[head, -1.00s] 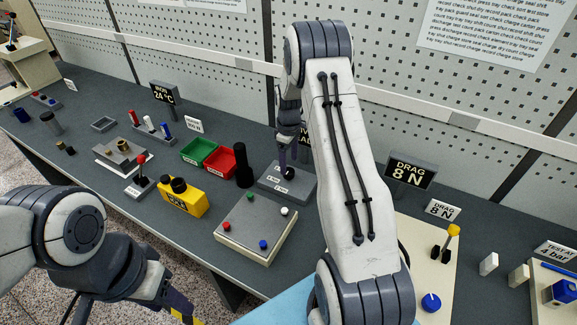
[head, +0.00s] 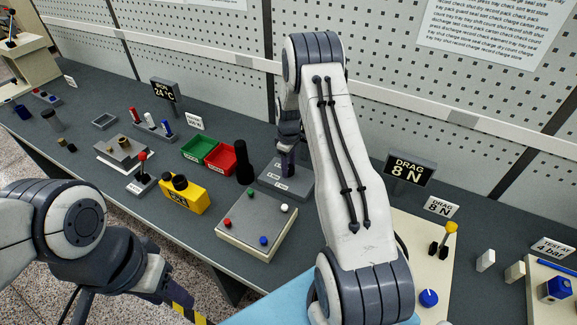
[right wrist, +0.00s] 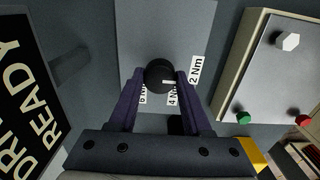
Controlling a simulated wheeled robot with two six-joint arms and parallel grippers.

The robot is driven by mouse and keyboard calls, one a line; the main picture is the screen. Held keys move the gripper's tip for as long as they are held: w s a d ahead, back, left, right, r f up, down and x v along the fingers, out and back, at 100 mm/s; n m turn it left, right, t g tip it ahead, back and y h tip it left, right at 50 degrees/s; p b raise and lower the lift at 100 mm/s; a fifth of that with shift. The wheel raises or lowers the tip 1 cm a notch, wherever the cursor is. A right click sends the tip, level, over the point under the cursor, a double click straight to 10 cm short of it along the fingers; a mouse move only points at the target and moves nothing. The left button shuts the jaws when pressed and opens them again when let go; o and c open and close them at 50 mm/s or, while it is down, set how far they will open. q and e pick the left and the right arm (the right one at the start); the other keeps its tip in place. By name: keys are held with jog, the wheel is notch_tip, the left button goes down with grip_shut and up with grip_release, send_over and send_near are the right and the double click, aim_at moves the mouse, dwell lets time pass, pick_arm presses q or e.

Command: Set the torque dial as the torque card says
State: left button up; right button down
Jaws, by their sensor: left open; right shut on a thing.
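The torque dial is a round black knob (right wrist: 158,74) with a short white mark on its right side, towards the 2 Nm label (right wrist: 195,70). It stands on a grey plate (head: 270,197), with a 4 Nm label (right wrist: 173,97) and a partly hidden 6 Nm label beside it. My right gripper (right wrist: 161,78) is shut on the knob from both sides; in the head view it reaches down onto the plate and hides the knob. My left gripper (head: 188,314) is open and empty at the bottom edge. I cannot make out a torque card.
A dark READY sign (right wrist: 28,105) stands left of the dial in the wrist view. A button box (head: 256,222) with coloured buttons is in front of the plate. A black cylinder (head: 242,160) and a red bin (head: 222,158) stand to its left.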

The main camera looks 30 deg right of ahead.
jog(key=m+b, duration=0.1)
jog(key=m, duration=0.2)
jog(key=m+b, duration=0.1)
jog(key=m, duration=0.1)
jog(key=shift+m, duration=0.3)
jog(key=m+b, duration=0.1)
jog(key=m, duration=0.4)
jog(key=shift+m+b, duration=0.35)
jog(key=shift+m, duration=0.35)
jog(key=shift+c, duration=1.7)
grip_release()
notch_tip(320, 180, up, 11)
jog(key=b, duration=0.2)
jog(key=shift+f, duration=0.2)
